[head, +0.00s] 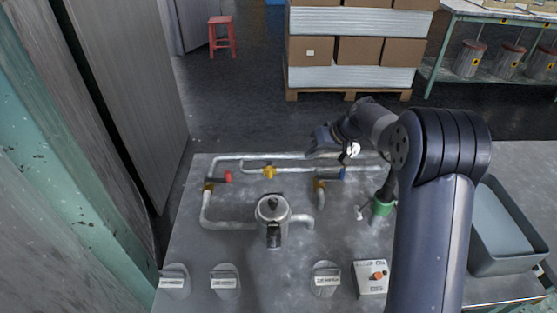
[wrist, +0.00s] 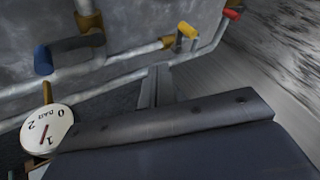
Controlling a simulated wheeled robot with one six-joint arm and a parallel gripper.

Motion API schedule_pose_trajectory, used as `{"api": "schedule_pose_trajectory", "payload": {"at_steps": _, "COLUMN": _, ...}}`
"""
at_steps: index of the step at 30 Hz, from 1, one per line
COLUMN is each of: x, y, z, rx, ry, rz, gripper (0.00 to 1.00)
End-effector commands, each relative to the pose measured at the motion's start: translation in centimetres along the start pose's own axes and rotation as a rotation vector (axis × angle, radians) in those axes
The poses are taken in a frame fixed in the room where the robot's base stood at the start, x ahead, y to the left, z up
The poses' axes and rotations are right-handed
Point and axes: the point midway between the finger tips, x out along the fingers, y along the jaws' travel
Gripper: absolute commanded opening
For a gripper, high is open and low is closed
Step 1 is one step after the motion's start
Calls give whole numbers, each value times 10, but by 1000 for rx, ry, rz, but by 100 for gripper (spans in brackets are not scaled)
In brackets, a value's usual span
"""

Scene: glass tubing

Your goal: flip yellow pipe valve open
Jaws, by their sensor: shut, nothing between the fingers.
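The yellow valve handle (head: 268,171) sits on the thin glass pipe between the red and blue valves, left of the middle of the table. In the wrist view the yellow handle (wrist: 187,31) stands out from the pipe on a brass-coloured body, ahead and slightly right of the fingers. My gripper (head: 318,143) is shut and empty, to the right of the yellow valve in the head view. In the wrist view its closed fingers (wrist: 157,88) are apart from the yellow handle.
A red valve (head: 226,177) is left of the yellow one and a blue valve (head: 341,173) is right of it. A round gauge (wrist: 47,130) is close by. A metal pot (head: 272,212), a green fitting (head: 381,207) and a grey bin (head: 505,230) stand nearer.

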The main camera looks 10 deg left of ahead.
Motion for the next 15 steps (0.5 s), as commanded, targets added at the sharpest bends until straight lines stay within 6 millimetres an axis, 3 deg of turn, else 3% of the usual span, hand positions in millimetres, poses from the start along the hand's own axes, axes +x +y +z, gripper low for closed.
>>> {"api": "schedule_pose_trajectory", "payload": {"at_steps": 11, "x": 2, "y": 0, "z": 0, "rx": 0, "ry": 0, "rz": 0, "gripper": 0}}
{"api": "schedule_pose_trajectory", "payload": {"at_steps": 15, "x": 14, "y": 0, "z": 0, "rx": 0, "ry": -1, "rz": -1, "gripper": 0}}
